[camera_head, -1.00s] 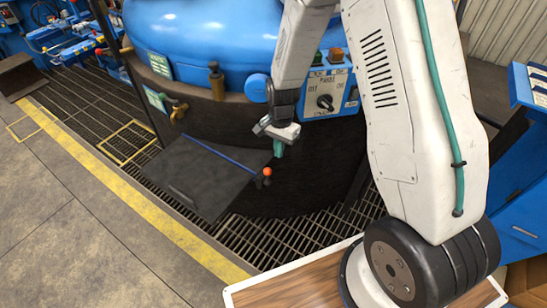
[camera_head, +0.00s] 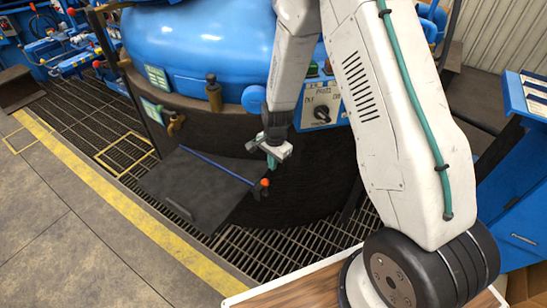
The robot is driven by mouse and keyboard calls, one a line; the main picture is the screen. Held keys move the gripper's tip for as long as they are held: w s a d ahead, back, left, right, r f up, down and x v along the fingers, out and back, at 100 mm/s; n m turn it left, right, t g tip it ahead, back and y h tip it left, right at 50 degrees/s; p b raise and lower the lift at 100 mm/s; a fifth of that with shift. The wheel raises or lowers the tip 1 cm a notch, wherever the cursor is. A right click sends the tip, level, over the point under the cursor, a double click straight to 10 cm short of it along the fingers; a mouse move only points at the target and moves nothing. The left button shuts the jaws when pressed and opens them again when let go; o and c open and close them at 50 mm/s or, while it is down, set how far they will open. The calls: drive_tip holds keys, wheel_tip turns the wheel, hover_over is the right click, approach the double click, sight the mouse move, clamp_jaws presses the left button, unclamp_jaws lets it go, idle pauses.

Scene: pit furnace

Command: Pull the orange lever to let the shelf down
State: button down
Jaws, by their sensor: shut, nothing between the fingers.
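The orange lever (camera_head: 265,183) is a small orange knob at the right front corner of the dark shelf (camera_head: 195,185). The shelf stands out from the side of the furnace, with a blue rod along its back edge. My gripper (camera_head: 271,163) is shut and empty. It points down just above the orange knob, slightly to its right. I cannot tell whether the fingertips touch the knob.
The blue furnace (camera_head: 200,40) with its dark lower wall stands behind the shelf. A control panel (camera_head: 318,105) with a rotary switch is right of my gripper. A brass valve (camera_head: 175,124) is above the shelf. Metal grating (camera_head: 255,243) lies below, edged by a yellow floor stripe (camera_head: 130,210).

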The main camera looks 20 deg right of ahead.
hover_over(266, 188)
drive_tip(key=w+d, duration=0.2)
drive_tip(key=d, duration=0.1)
drive_tip(key=shift+s+f, duration=0.1)
drive_tip(key=shift+f, duration=2.45)
